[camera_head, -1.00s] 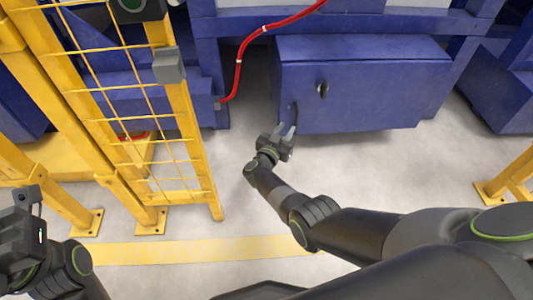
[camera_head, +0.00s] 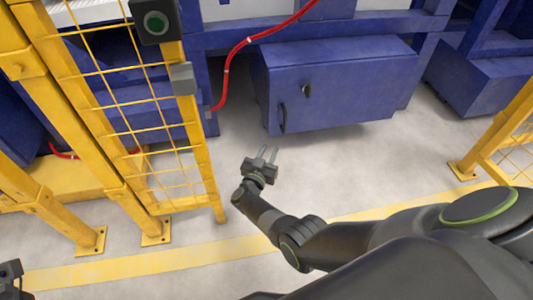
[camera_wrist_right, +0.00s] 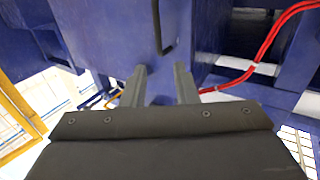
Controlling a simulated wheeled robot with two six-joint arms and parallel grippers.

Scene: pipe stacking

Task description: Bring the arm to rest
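My right arm reaches from the lower right of the head view, and its gripper (camera_head: 266,156) hangs over the grey floor in front of the blue cabinet (camera_head: 335,90). The two fingers are apart with nothing between them. They also show in the wrist view (camera_wrist_right: 161,75), pointing toward the cabinet front and its dark handle (camera_wrist_right: 165,30). The fingers are clear of the handle in the head view (camera_head: 282,118). Only a small part of my left arm's end (camera_head: 11,272) shows at the lower left edge, and its fingers cannot be made out.
Another yellow fence post (camera_head: 500,125) is at the right. A red hose (camera_head: 228,72) hangs by the cabinet. The floor (camera_head: 350,165) between is bare, with a yellow line.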

